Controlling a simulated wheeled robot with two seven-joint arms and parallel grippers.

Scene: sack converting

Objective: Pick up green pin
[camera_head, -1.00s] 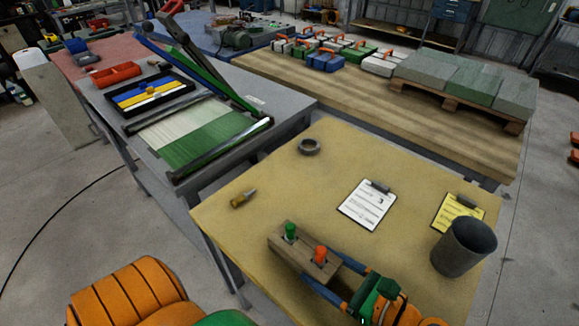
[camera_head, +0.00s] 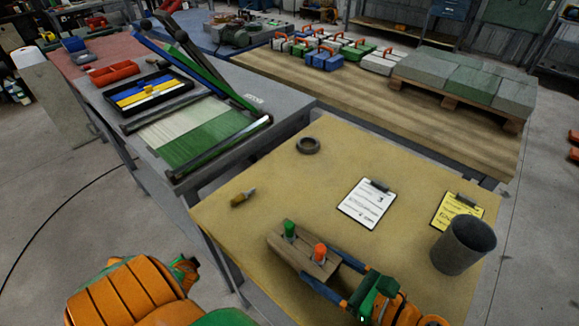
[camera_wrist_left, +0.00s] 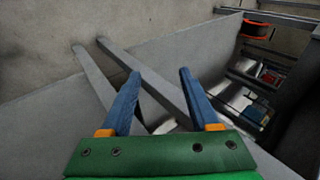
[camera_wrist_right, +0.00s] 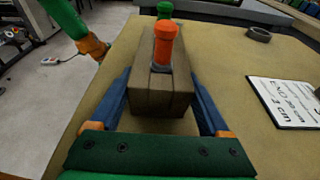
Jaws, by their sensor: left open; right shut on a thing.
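The green pin (camera_head: 289,229) stands upright in the far end of a wooden block (camera_head: 297,249); in the right wrist view the pin (camera_wrist_right: 165,9) shows behind an orange pin (camera_wrist_right: 164,44). The orange pin (camera_head: 319,252) stands in the block's nearer end. My right gripper (camera_head: 318,266) is shut on the wooden block, with one blue finger along each side; the right wrist view shows this grip (camera_wrist_right: 160,82). My left gripper (camera_wrist_left: 160,75) is open and empty in its wrist view, over the floor and grey table structure, away from the pins.
The tan table (camera_head: 265,205) has free room left of the block. A brush (camera_head: 243,198), a dark ring (camera_head: 308,145), clipboards (camera_head: 367,203) (camera_head: 458,211) and a grey cup (camera_head: 463,245) lie or stand around it. A grey bench (camera_head: 290,105) stands behind.

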